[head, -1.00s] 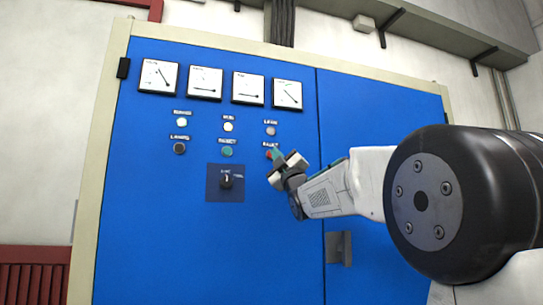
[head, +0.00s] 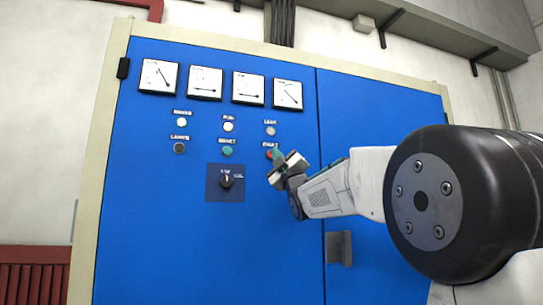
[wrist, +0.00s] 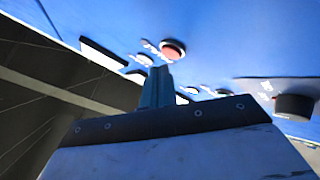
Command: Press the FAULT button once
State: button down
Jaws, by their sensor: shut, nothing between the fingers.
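The red FAULT button (head: 268,155) is at the right end of the lower button row on the blue cabinet door; its label is small and blurred. In the wrist view my gripper (wrist: 161,70) points at the panel just below the button. I cannot tell whether the tips touch it.
A green button (head: 227,151) and a dark button (head: 179,147) share the row. Lamps sit above them, under several white meters (head: 205,82). A black rotary switch (head: 225,181) is below. A door handle (head: 338,248) sticks out at the lower right.

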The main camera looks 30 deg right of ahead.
jog(key=shift+w, duration=0.15)
jog(key=shift+w+d, duration=0.1)
jog(key=shift+w, duration=0.15)
jog(key=shift+w+d, duration=0.1)
jog(key=shift+w, duration=0.3)
dwell(0.6)
dwell(0.4)
jog(key=shift+s+a, duration=0.25)
jog(key=shift+s, duration=0.55)
jog(key=s, duration=0.2)
jog(key=s+a, duration=0.1)
jog(key=s, duration=0.1)
jog(key=shift+s+a, duration=0.15)
jog(key=shift+s, duration=0.25)
dwell(0.4)
